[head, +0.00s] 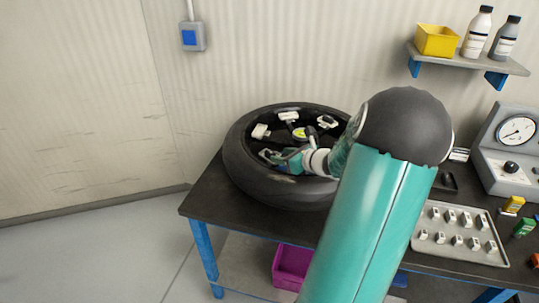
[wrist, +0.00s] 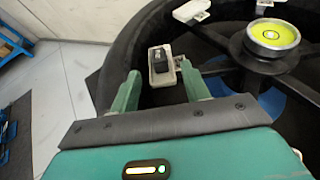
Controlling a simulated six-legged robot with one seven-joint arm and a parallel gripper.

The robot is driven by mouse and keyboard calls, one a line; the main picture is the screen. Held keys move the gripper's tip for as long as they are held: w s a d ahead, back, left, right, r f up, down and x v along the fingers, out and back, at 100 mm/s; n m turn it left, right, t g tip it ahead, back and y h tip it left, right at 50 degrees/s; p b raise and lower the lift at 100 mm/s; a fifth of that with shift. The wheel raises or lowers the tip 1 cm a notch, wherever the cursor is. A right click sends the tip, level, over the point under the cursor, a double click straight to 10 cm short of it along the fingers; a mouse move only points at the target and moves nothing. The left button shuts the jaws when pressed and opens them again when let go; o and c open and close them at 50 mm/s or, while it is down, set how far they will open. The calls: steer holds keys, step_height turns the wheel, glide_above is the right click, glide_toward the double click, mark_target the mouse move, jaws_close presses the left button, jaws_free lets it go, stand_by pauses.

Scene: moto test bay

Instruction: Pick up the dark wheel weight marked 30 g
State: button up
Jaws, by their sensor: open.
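A small dark block (wrist: 162,56), which looks like the dark wheel weight, sits on a pale holder (wrist: 157,79) inside the black tyre (wrist: 105,75) in the wrist view. Its marking is too small to read. My gripper (wrist: 159,76) is open and empty. Its two green fingers point toward the block and appear on either side of the holder; I cannot tell how far off the block is. In the head view my gripper (head: 270,157) is over the near left inside of the tyre (head: 245,178), where the dark block cannot be made out.
Other pale holders (head: 260,131) stand around the wheel. A round yellow-green level (wrist: 271,35) sits at the hub, right of my fingers. The tyre lies on a dark bench (head: 215,190). A tray (head: 423,249) with several small weights stands at the right.

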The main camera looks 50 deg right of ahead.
mark_target(270, 151)
steer(key=x, duration=0.4)
steer(key=shift+w+r, duration=0.15)
steer(key=shift+w, duration=0.3)
steer(key=shift+c, duration=0.3)
jaws_close()
steer(key=shift+r, duration=0.1)
